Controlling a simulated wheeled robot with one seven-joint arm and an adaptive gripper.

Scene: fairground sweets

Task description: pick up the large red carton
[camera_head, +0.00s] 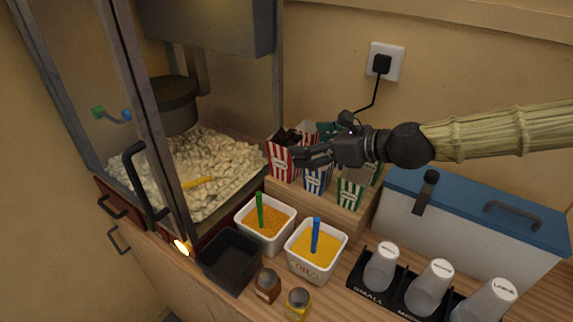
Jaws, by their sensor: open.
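The large red carton (279,164), striped red and white, stands at the left end of the wooden stand, beside the popcorn case. My gripper (299,155) reaches in from the right, pointing left, with its fingers open at the carton's upper right side. The fingers overlap part of the carton in the picture. I cannot tell whether they touch it. Dark shapes at the carton's top hide its opening.
A blue striped carton (317,180) and a green striped carton (349,194) stand close on the right. In front are two white tubs (306,275) (248,230), a black tray (230,262) and small jars (267,284). A blue-lidded cooler (470,215) stands right.

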